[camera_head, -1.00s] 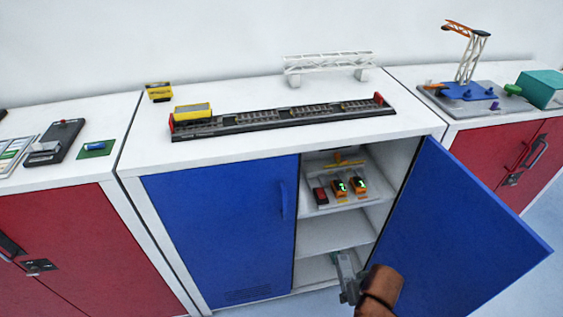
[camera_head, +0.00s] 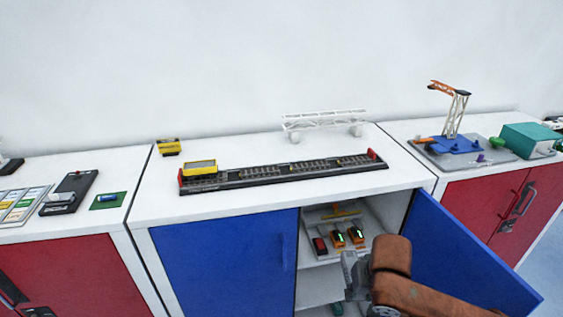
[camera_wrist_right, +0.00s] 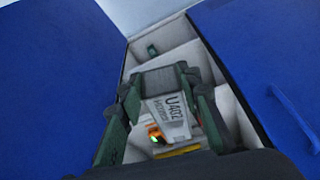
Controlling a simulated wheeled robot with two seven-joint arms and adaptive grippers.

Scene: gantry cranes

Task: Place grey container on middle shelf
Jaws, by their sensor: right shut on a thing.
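My right gripper (camera_head: 352,272) is in front of the open cabinet, with its brown arm coming in from the lower right. In the right wrist view its dark green fingers (camera_wrist_right: 160,82) are shut on the grey container (camera_wrist_right: 174,112), which carries the marking "U402". In the head view the container is hard to tell from the grey gripper. The middle shelf (camera_head: 318,287) is white, below the upper shelf (camera_head: 312,256), and its right part is hidden behind the gripper. My left gripper is not in view.
The blue right door (camera_head: 465,260) stands open beside my arm; the blue left door (camera_head: 225,265) is shut. Orange devices (camera_head: 347,238) stand on the upper shelf. A small green thing (camera_head: 337,308) lies low in the cabinet. A track (camera_head: 285,173) lies on top.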

